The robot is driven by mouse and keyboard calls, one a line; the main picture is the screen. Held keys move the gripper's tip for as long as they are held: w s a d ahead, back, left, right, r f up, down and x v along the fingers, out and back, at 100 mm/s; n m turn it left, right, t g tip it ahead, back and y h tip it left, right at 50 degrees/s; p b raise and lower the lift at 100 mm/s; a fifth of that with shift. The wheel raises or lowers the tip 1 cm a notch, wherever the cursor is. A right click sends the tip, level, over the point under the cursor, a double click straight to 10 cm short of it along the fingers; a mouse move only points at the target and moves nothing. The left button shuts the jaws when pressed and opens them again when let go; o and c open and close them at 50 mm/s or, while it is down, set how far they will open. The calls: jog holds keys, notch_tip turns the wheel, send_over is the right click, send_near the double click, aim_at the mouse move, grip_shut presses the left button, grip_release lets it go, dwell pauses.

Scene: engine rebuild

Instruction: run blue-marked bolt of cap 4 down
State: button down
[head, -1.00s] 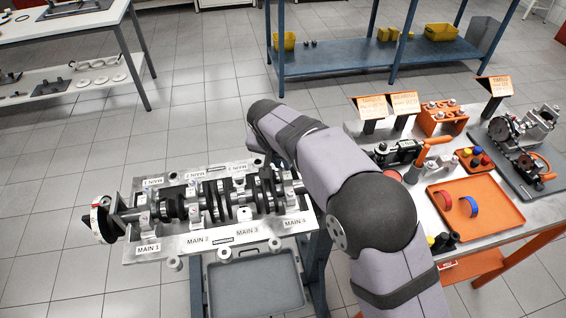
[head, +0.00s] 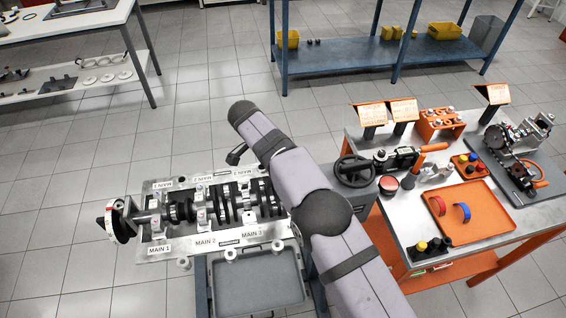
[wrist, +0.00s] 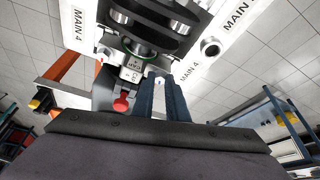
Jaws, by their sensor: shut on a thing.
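In the wrist view my gripper (wrist: 162,98) is shut on a small bolt (wrist: 159,80), whose pale end shows between the dark fingers. Its blue mark cannot be made out. A red-marked bolt (wrist: 122,103) stands on the cap's other side, left of the fingers. How deep the held bolt sits is hidden. In the head view the crankshaft (head: 225,203) lies in the engine block (head: 156,249); my arm hides the gripper and the MAIN 4 end.
A grey tray (head: 258,292) lies below the block. A blue shelf (head: 350,55) stands behind. Floor left of the block is clear.

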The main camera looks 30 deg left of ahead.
jog(key=shift+w+r+m, duration=0.1)
jog(key=shift+r+m, duration=0.1)
jog(key=shift+m, duration=0.1)
dwell(0.4)
jog(key=c, duration=1.7)
grip_release()
jog(key=shift+c, duration=0.2)
jog(key=shift+f, duration=0.1)
jog(key=shift+p, duration=0.3)
jog(key=p+v, duration=0.6)
jog(key=v, duration=0.2)
jog(key=shift+r+p, duration=0.2)
jog(key=shift+p, duration=0.1)
jog(key=shift+a, duration=0.1)
